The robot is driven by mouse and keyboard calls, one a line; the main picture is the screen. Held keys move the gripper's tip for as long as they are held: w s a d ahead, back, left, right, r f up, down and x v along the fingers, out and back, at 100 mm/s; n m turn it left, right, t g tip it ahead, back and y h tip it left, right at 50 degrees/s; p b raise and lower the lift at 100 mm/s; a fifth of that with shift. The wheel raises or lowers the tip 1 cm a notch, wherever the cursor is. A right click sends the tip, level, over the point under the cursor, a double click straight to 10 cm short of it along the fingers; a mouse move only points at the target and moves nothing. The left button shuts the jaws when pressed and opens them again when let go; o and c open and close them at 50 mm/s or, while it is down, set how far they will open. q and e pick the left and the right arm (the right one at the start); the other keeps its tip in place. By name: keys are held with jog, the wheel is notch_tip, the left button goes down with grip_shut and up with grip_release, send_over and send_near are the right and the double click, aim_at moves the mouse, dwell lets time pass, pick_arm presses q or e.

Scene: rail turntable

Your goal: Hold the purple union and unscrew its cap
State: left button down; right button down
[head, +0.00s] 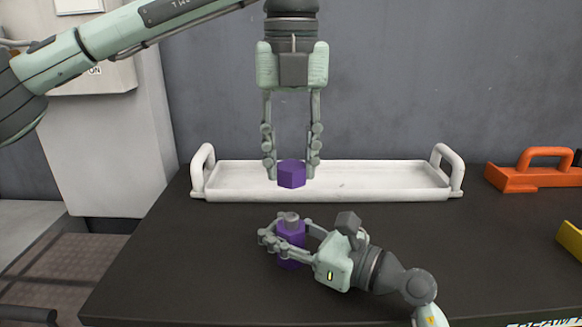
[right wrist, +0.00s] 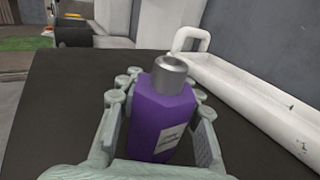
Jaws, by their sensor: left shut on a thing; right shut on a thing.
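The purple union's body (head: 291,238) stands upright on the dark table, with a bare grey metal neck on top. My right gripper (head: 284,243) is shut on this body from the side. In the right wrist view the union body (right wrist: 162,125) sits between the fingers, with a pale label on one face and the metal neck uncovered. The purple hexagonal cap (head: 291,174) is apart from the body, above it in the head view. My left gripper (head: 291,170) points down and is shut on the cap.
A long white tray (head: 385,183) with raised end handles lies behind the union and looks empty. An orange object with a handle (head: 535,175) is at the right, and a yellow object (head: 571,240) is at the right edge. The table's left front is clear.

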jog(key=c, duration=1)
grip_release()
jog(key=shift+o, duration=0.2)
